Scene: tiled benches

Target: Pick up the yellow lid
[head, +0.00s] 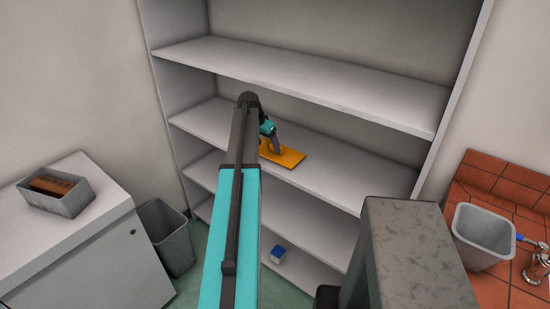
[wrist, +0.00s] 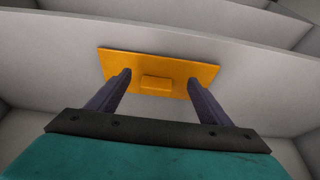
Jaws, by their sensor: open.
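The yellow lid (head: 288,156) is a flat orange-yellow rectangle lying on a middle shelf of the grey shelving unit, near the shelf's front edge. In the wrist view the lid (wrist: 175,66) shows a small raised block handle (wrist: 157,83) at its middle. My gripper (wrist: 160,82) is open, with one finger on each side of the handle in the picture. Nothing is held between the fingers. I cannot tell whether the fingertips touch the lid. In the head view my gripper (head: 275,150) is at the lid's left part, and my arm hides some of the shelf.
The shelf above (head: 300,75) overhangs the lid's shelf (head: 345,180). A small blue and white box (head: 278,254) sits on a lower shelf. A white cabinet with a grey bin (head: 75,203) is at left, beside a waste bin (head: 168,240). A grey bin (head: 482,238) stands on red tiles at right.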

